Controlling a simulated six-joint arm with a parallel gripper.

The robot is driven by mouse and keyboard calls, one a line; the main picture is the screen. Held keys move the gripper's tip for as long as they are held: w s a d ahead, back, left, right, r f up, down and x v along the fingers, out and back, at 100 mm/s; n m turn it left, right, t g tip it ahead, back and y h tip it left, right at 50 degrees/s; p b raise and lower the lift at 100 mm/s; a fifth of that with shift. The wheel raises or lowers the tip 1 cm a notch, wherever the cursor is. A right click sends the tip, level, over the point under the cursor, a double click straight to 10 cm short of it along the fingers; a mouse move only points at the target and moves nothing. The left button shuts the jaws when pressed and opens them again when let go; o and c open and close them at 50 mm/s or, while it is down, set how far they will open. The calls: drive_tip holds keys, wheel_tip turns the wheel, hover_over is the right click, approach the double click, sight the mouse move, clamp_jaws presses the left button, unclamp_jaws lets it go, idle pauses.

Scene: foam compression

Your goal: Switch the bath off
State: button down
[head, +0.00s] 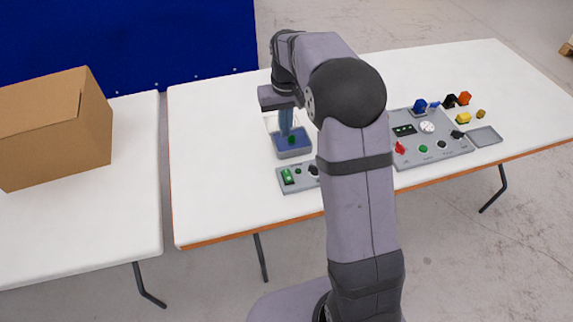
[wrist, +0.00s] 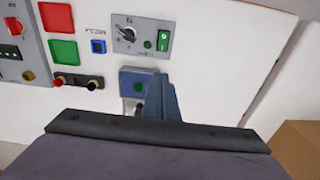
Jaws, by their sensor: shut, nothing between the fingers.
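The bath (head: 293,154) is a small blue-grey tub with blue inside and a dark green item (head: 291,140) in it. It also shows in the wrist view (wrist: 127,76). A grey control panel in front of it (head: 298,186) carries a green rocker switch (head: 287,176), a small green lamp (head: 298,171) and a dark dial, partly behind my arm. The wrist view shows the rocker (wrist: 163,41), lamp (wrist: 147,44) and dial (wrist: 127,33) clearly. My gripper (head: 286,132) is shut and empty, its blue fingers pointing down at the bath, apart from the panel. I cannot tell its exact height.
A larger grey panel (head: 430,156) with a red knob and several controls lies to the right, with small coloured blocks behind it. An empty grey tray (head: 485,136) lies beside it. A cardboard box (head: 55,130) stands on the left table. The white table's left part (head: 215,160) is clear.

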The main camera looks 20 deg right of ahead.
drive_tip(key=shift+s+f+g, duration=0.1)
drive_tip(key=shift+s+g, duration=0.3)
drive_tip(key=shift+s, duration=0.5)
drive_tip(key=p, duration=0.3)
hover_over(286, 172)
wheel_tip(286, 172, down, 12)
drive_tip(key=shift+s+f, duration=0.1)
drive_tip(key=shift+f, duration=0.9)
